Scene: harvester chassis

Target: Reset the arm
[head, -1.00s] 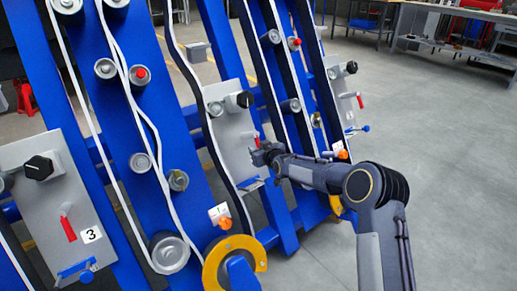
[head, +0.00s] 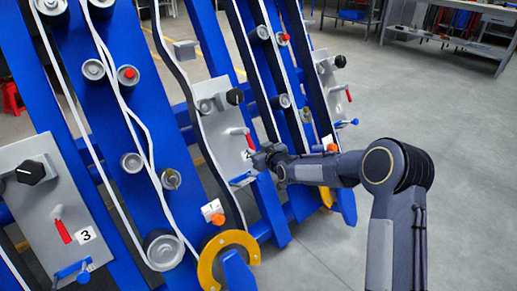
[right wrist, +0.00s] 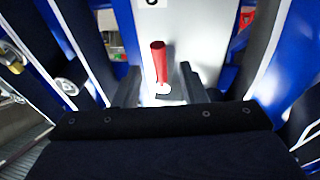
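My right arm reaches in from the right in the head view, and its gripper (head: 262,157) is beside the red-handled lever (head: 250,142) on the middle grey panel (head: 219,120). In the right wrist view the two dark fingers of my right gripper (right wrist: 160,84) stand apart. A red lever (right wrist: 160,62) on a white round base shows in the gap between them, pointing up in the picture. I cannot tell whether a finger touches it. My left gripper is not in view.
Slanted blue chassis beams with rollers and belts fill the left and middle. The left grey panel (head: 32,200) has a black knob, red lever and label 3. A yellow curved part (head: 208,262) is low in the middle. The grey floor (head: 460,150) at right is open; a workbench (head: 455,22) stands behind.

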